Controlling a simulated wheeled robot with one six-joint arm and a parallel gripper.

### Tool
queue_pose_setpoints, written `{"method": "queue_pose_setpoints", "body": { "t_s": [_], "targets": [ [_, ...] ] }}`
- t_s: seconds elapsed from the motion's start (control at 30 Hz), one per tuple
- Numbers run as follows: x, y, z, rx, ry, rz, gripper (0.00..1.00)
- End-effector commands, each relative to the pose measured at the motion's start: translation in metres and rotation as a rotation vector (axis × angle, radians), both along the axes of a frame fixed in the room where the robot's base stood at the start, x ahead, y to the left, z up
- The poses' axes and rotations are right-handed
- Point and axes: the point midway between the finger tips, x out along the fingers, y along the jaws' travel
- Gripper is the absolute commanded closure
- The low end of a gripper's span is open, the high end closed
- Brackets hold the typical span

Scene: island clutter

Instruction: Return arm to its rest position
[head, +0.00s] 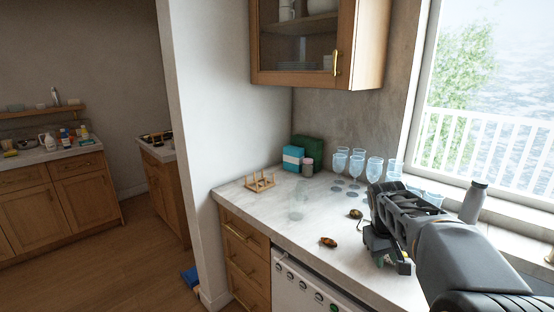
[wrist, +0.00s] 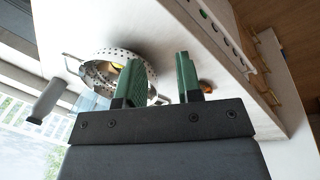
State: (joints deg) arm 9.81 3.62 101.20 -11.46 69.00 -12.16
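My gripper (head: 386,258) is over the right part of the worktop in the head view, at the end of my grey arm, which comes in from the lower right. In the wrist view its two green fingers (wrist: 158,76) are apart with nothing held between them. A perforated metal colander (wrist: 92,76) with something yellow inside stands below, partly hidden behind one finger. In the head view my arm hides that part of the worktop.
Several stemmed glasses (head: 357,166) stand at the back near the window. A grey bottle (head: 473,202) stands right, near my arm. Small brown items (head: 328,242) lie on the worktop (head: 285,222). A wooden peg rack (head: 260,183) and teal box (head: 292,158) are left. A glass-fronted cupboard (head: 318,74) hangs above.

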Motion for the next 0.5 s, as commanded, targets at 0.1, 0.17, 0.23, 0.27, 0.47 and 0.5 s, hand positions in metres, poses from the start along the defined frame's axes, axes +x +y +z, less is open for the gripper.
{"method": "queue_pose_setpoints", "body": {
  "t_s": [0.1, 0.17, 0.23, 0.27, 0.47, 0.5],
  "targets": [
    [-0.013, 0.008, -0.010, 0.028, -0.021, -0.031, 0.67],
    [-0.022, 0.015, -0.016, 0.045, -0.033, -0.045, 0.67],
    [-0.033, 0.024, -0.023, 0.067, -0.051, -0.061, 0.67],
    [-0.039, 0.029, -0.025, 0.077, -0.060, -0.069, 0.67],
    [-0.088, 0.062, -0.045, 0.151, -0.126, -0.111, 0.67],
    [-0.100, 0.069, -0.050, 0.168, -0.142, -0.117, 0.67]
  ]
}}
